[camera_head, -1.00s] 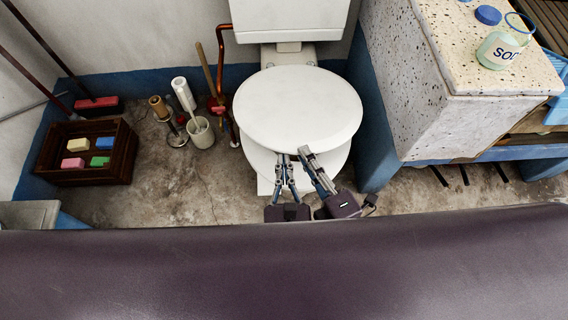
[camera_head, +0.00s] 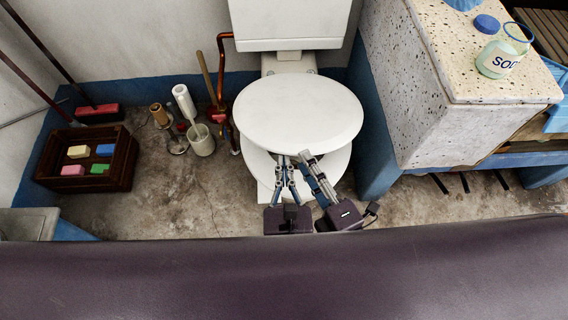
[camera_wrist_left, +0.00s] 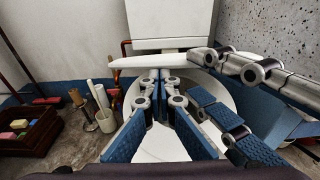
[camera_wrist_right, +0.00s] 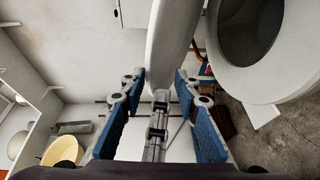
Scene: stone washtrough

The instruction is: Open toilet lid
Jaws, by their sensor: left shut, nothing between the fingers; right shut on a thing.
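The white oval toilet lid (camera_head: 300,112) is tilted partly up, with its front edge above the seat and bowl (camera_head: 340,162). The left wrist view shows the lid (camera_wrist_left: 150,62) nearly edge-on, with a gap below it. My right gripper (camera_head: 307,156) is shut on the lid's front edge; the right wrist view shows the lid (camera_wrist_right: 172,40) between its fingers. My left gripper (camera_head: 284,160) is shut and empty, just left of the right one at the lid's front. The right wrist view shows the open bowl (camera_wrist_right: 250,30) beside the lid.
The cistern (camera_head: 290,22) stands behind the lid. A brush holder (camera_head: 201,140) and a red pipe valve (camera_head: 217,113) are to the left, with a wooden crate (camera_head: 128,165) farther left. A speckled stone washtrough (camera_head: 435,115) stands close on the right.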

